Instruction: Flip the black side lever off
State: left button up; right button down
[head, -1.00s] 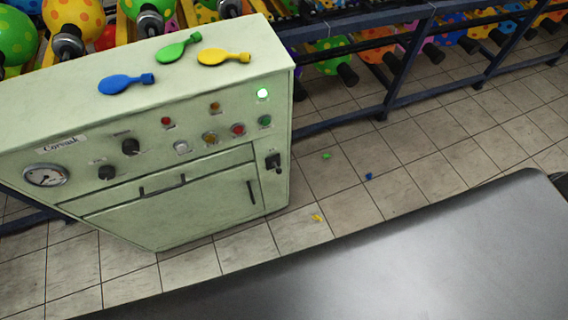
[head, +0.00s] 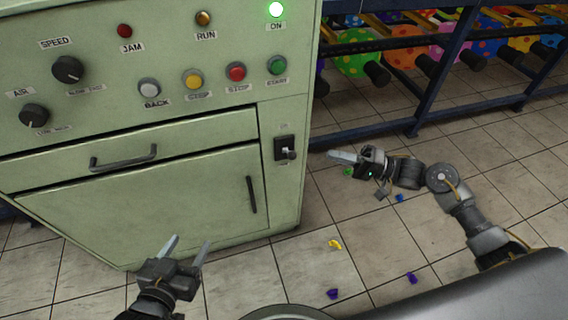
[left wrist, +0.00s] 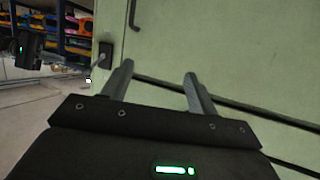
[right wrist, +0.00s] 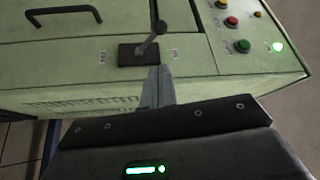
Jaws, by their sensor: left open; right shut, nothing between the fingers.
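The black side lever (head: 289,153) sits in a dark plate at the right end of the green machine's front (head: 200,190). In the right wrist view the lever (right wrist: 155,38) is a thin stalk with a round knob, tilted in its slot. My right gripper (head: 342,156) is shut and empty, to the right of the lever, with a visible gap in the head view. Its fingertips (right wrist: 159,72) appear just below the lever plate in the right wrist view. My left gripper (head: 188,246) is open and empty, low in front of the machine's door.
The green ON lamp (head: 276,9) is lit. Buttons and knobs line the panel above the drawer handle (head: 124,157). Small coloured pieces, one yellow (head: 335,244), lie on the tiled floor. A grey surface (head: 480,295) is at the front right.

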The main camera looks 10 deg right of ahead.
aim_at(289, 153)
pick_arm(q)
jog(key=shift+s+r, duration=0.15)
jog(key=shift+r, duration=0.4)
pick_arm(e)
jog(key=shift+s+a+r+g+y, duration=0.15)
jog(key=shift+s+r+g+y, duration=0.1)
jog(key=shift+r+g+y, duration=0.05)
pick_arm(q)
jog(key=d+r+t+h, duration=0.1)
jog(key=d+r+t+h+b, duration=0.1)
jog(key=r, duration=0.1)
jog(key=d+r+m+t+h, duration=0.1)
jog(key=r, duration=0.1)
jog(key=shift+d, duration=0.1)
pick_arm(e)
jog(key=x, duration=1)
pick_arm(q)
jog(key=shift+d+b, duration=0.1)
jog(key=shift+b, duration=0.2)
pick_arm(e)
jog(key=shift+f, duration=0.15)
